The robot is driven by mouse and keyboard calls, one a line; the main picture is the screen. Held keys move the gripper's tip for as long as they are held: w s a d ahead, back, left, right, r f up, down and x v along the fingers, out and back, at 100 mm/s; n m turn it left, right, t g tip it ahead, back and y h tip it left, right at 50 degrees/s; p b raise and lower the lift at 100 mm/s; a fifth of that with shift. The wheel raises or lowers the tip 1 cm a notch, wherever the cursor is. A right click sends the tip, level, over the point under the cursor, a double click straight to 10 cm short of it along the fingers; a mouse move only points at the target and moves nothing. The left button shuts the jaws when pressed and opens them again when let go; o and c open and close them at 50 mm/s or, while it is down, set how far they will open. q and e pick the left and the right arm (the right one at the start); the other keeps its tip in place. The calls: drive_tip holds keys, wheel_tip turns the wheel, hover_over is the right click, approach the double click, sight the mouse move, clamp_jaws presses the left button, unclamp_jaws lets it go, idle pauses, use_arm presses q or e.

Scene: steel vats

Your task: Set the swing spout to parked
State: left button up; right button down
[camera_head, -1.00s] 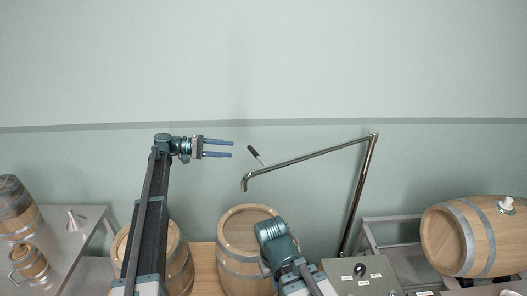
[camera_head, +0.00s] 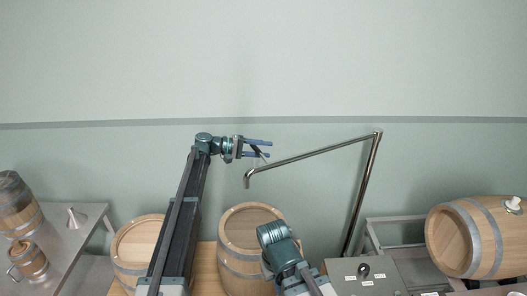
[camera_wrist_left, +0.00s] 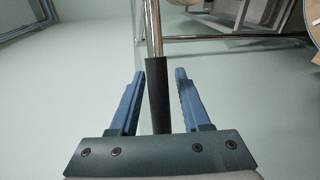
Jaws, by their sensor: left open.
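The swing spout (camera_head: 312,154) is a steel pipe reaching left from the top of an upright steel post (camera_head: 361,200). Its bent-down end hangs over a standing barrel (camera_head: 252,217). In the left wrist view the black handle grip (camera_wrist_left: 158,92) lies between the open fingers, with gaps on both sides. My right arm shows low in the middle of the head view, but its gripper fingers cannot be made out.
A control box (camera_head: 366,277) with a knob and labels stands at the post's foot. A barrel (camera_head: 472,238) lies on a rack at right. A steel table (camera_head: 80,232) at left holds a small cask, a jug and a funnel. The wall above is clear.

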use_arm(q)
drive_tip(key=shift+c, duration=0.2)
clamp_jaws()
idle(1.3)
